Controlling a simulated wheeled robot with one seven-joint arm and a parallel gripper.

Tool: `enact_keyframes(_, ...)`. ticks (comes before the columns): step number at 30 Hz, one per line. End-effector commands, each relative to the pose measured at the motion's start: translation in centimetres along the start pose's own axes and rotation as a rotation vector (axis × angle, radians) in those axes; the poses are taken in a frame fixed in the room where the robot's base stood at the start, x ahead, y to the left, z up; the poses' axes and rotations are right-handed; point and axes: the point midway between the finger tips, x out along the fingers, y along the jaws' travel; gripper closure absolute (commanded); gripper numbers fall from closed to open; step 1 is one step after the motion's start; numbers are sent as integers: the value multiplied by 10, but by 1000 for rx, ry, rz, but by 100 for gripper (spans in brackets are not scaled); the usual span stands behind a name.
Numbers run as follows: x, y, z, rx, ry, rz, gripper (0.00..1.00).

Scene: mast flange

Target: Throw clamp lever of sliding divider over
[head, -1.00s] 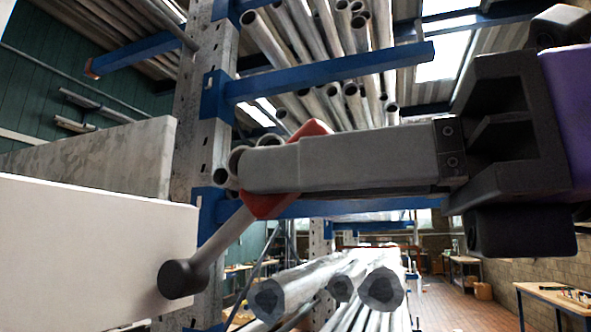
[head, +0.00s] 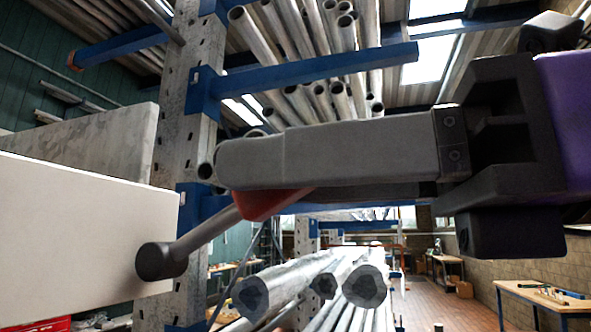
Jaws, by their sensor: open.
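The clamp lever shows as a grey rod (head: 207,234) with a dark round knob (head: 160,262) at its lower left end. The rod slopes up to the right to a red part (head: 268,204), perhaps the divider or its clamp body, mostly hidden behind my gripper. My gripper (head: 235,163) reaches in from the right, nearly level. It is open, and only its near finger shows clearly. Its tip is above the rod, in front of the red part. I cannot tell whether it touches either one. The knob is clear of the finger, to its lower left.
A galvanised rack post (head: 180,90) with blue arms (head: 320,68) stands behind. Metal tubes lie above, and thick bars (head: 300,285) lie below. A white panel (head: 70,240) fills the lower left, close behind the knob. A workbench (head: 545,297) stands far right.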

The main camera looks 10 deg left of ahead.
Motion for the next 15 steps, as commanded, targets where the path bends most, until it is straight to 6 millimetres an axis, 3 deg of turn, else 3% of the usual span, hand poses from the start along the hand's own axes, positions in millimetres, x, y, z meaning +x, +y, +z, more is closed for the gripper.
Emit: enact_keyframes(15, -34, -1, 0, 0, -1, -2, 56)
